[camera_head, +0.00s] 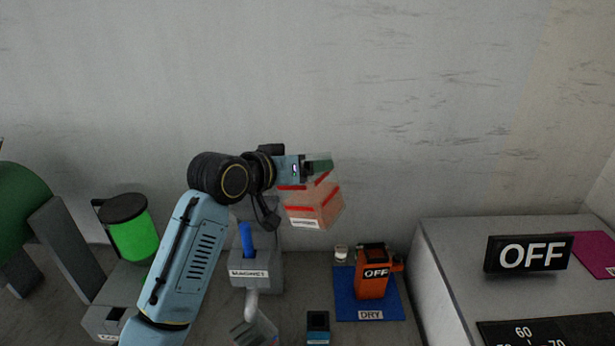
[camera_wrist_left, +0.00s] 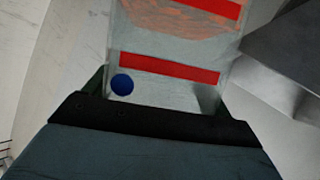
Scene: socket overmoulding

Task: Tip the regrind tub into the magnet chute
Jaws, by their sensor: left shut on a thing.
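The regrind tub (camera_head: 314,207) is a clear box with red bands, a white label and orange-pink material inside. My left gripper (camera_head: 318,166) is shut on the tub's upper part and holds it in the air, tilted. In the left wrist view the tub (camera_wrist_left: 170,85) fills the upper middle, with a blue dot near the gripper's edge and orange material at its far end. The magnet chute (camera_head: 262,272) is a grey box labelled MAGNET with a blue upright piece, below and left of the tub. The tub is apart from it. My right gripper is not in view.
An orange unit marked OFF (camera_head: 371,284) stands on a blue DRY mat (camera_head: 343,303) at the right. A green canister (camera_head: 131,235) is at the left. A grey cabinet (camera_head: 450,250) with an OFF sign (camera_head: 528,253) stands far right. A small dark box (camera_head: 318,324) is at front.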

